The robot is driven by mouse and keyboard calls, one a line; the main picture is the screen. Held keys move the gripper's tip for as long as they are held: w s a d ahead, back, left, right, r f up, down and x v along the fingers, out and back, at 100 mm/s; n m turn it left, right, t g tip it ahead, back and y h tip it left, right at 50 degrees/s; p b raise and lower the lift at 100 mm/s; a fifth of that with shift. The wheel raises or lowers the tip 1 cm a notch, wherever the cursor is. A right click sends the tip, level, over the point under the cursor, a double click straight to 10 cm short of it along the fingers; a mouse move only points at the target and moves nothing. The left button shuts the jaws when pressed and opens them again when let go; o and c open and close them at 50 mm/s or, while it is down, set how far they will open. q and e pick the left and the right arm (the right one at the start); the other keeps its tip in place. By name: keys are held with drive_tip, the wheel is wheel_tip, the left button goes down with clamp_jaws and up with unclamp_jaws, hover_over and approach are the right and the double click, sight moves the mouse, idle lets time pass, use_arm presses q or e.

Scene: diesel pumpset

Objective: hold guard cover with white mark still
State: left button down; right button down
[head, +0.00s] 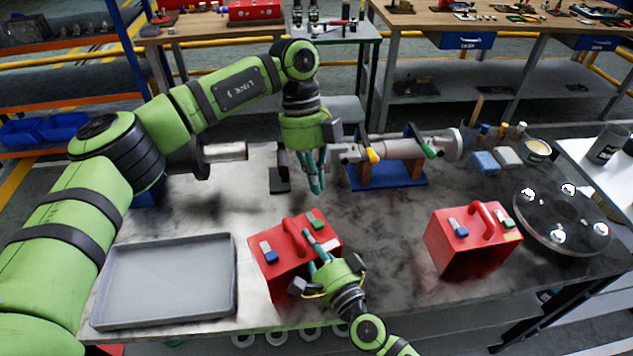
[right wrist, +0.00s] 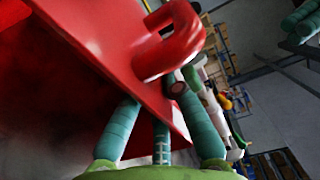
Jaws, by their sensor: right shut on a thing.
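A red guard cover (head: 283,279) with a top handle stands on the bench at front centre, with small blue, white and green pieces on top. A similar red guard cover (head: 462,257) stands to the right. I cannot single out the white mark on either. My right gripper (head: 317,242) is shut on the nearer-centre cover; in the right wrist view its fingers (right wrist: 160,125) sit on both sides of the red panel (right wrist: 85,60), below the handle. My left gripper (head: 315,185) points down above the bench behind that cover, apart from it; its opening is unclear.
An empty grey tray (head: 170,280) lies at the left front. A pump assembly on a blue stand (head: 388,175) is at the back. A dark round disc (head: 562,215) with shiny balls lies at the right. Bare bench (head: 385,235) lies between the covers.

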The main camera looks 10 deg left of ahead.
drive_tip(key=c, duration=1.3)
unclamp_jaws()
